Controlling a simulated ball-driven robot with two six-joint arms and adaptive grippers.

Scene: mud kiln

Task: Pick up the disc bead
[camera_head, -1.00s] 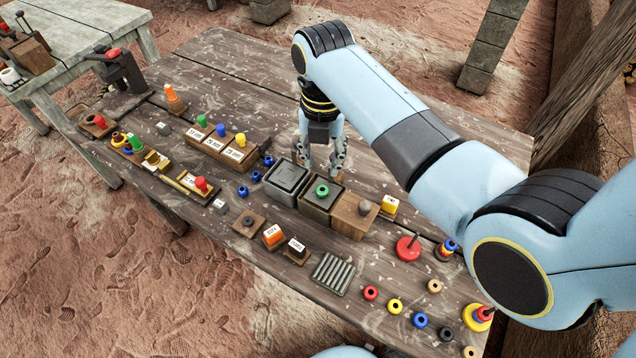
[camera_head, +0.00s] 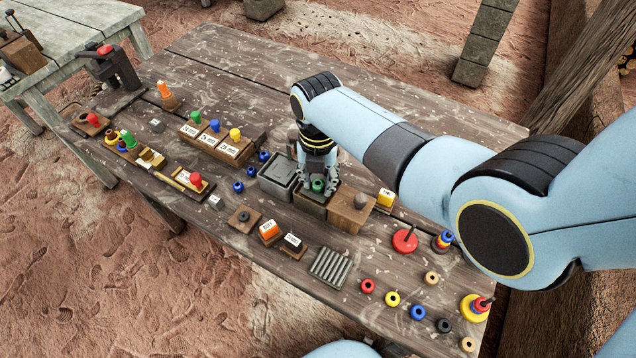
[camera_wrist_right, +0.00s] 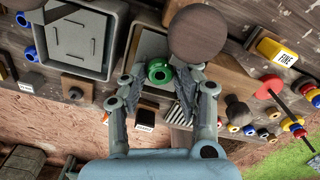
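My left gripper is not in view.
An empty grey tray (camera_head: 278,172) stands left of the bead's tray. A wooden block (camera_head: 349,216) with a grey-brown knob (camera_head: 361,200) stands close on the right. Small blue rings (camera_head: 251,171) lie to the left. Loose coloured rings (camera_head: 392,298) lie at the front right.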

